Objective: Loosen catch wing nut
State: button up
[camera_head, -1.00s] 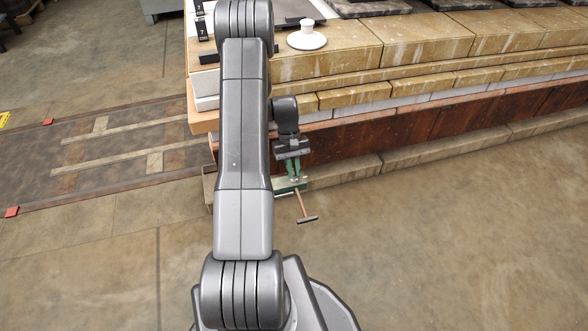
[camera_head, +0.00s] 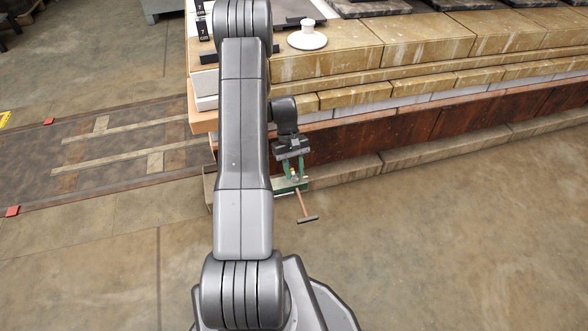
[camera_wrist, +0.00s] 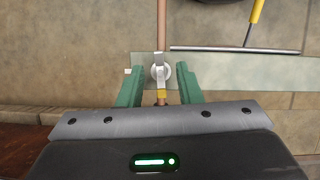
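The wing nut (camera_wrist: 160,73) is a small pale grey piece with a round middle, over a greenish-grey plate (camera_wrist: 235,74). One wing points up in the wrist view and a yellow-marked part points down towards my gripper. My gripper (camera_wrist: 159,84) has green fingers, one on each side of the nut, with visible gaps; it is open and holds nothing. In the head view my gripper (camera_head: 294,176) hangs just above the green plate (camera_head: 290,185) at the platform's lower corner. The nut is too small there to make out clearly.
A brown rod with a dark crossbar (camera_head: 307,219) extends from the plate over the floor. A grey bar (camera_wrist: 235,50) and a yellow handle (camera_wrist: 256,11) lie near the plate. A stepped stone-and-wood platform (camera_head: 400,125) rises behind my gripper. Floor at right is clear.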

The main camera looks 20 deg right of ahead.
jog(key=p+v, duration=0.2)
jog(key=v, duration=1.1)
jog(key=shift+w+r+p, duration=0.2)
jog(key=shift+r+p, duration=0.1)
jog(key=shift+p, duration=0.1)
jog(key=b+x, duration=0.2)
jog(key=x, duration=1.1)
jog(key=shift+s+f+b, duration=0.2)
jog(key=shift+f+b, duration=0.15)
jog(key=shift+b, duration=0.05)
